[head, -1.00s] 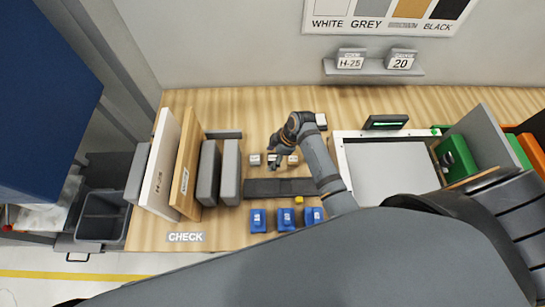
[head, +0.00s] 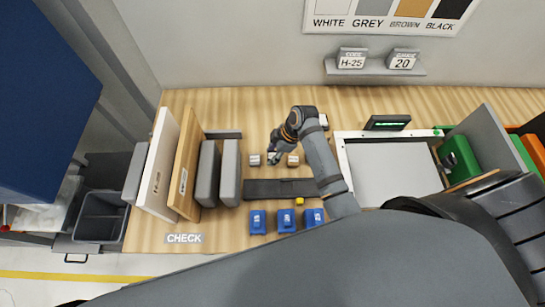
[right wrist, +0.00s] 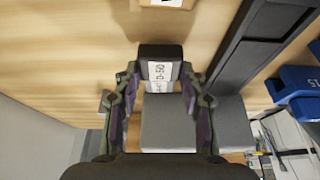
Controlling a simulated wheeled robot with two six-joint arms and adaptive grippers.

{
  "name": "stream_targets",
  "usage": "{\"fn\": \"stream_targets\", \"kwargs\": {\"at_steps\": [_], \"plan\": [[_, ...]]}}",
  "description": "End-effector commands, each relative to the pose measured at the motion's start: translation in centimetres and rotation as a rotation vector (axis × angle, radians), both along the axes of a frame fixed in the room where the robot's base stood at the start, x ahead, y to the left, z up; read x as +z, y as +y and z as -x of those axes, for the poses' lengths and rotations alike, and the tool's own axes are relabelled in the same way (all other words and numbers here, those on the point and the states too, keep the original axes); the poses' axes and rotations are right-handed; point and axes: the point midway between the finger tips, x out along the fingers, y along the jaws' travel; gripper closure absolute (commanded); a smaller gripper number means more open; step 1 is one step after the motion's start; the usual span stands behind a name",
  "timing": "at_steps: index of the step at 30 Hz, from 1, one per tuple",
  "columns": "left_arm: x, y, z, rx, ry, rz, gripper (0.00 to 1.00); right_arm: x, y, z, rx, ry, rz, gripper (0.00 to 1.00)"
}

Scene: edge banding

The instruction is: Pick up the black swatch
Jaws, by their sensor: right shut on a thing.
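My right gripper (head: 273,155) is over the row of small swatches on the wooden bench. In the right wrist view its two fingers (right wrist: 160,98) are shut on the black swatch (right wrist: 160,52), a dark block with a white label. In the head view the held swatch is mostly hidden by the gripper. A grey-white swatch (head: 254,160) lies to its left and a brown swatch (head: 293,160) to its right. My left gripper is not in view.
Upright panels (head: 208,172) stand at the left. A white-framed board (head: 390,172) lies at the right. A shelf (head: 375,72) is on the wall.

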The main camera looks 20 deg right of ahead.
Motion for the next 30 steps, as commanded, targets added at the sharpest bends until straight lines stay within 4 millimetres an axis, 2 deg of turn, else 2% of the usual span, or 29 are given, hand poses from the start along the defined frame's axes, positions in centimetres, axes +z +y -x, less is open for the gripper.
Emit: {"fn": "stream_targets", "kwargs": {"at_steps": [1,3,8,12,18,23,30], "plan": [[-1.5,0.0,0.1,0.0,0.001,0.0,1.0,0.6,0.0,-0.2,0.0,-0.009,0.0,0.8],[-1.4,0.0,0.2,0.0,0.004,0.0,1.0,2.4,-0.2,1.5,0.0,-0.005,-0.001,0.8],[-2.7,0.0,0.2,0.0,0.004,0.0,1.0,6.6,-0.6,5.0,0.0,-0.005,0.001,0.8],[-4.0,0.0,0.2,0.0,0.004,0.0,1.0,8.2,-1.1,9.0,0.001,-0.001,0.001,0.8],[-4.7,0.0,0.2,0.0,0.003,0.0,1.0,10.1,-1.6,12.7,0.001,-0.001,0.005,0.8],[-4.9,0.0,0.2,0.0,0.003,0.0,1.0,10.8,-1.6,13.8,0.001,-0.001,0.0,0.8],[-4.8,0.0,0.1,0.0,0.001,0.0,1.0,11.0,-1.6,13.9,0.0,-0.001,-0.001,0.8]]}}
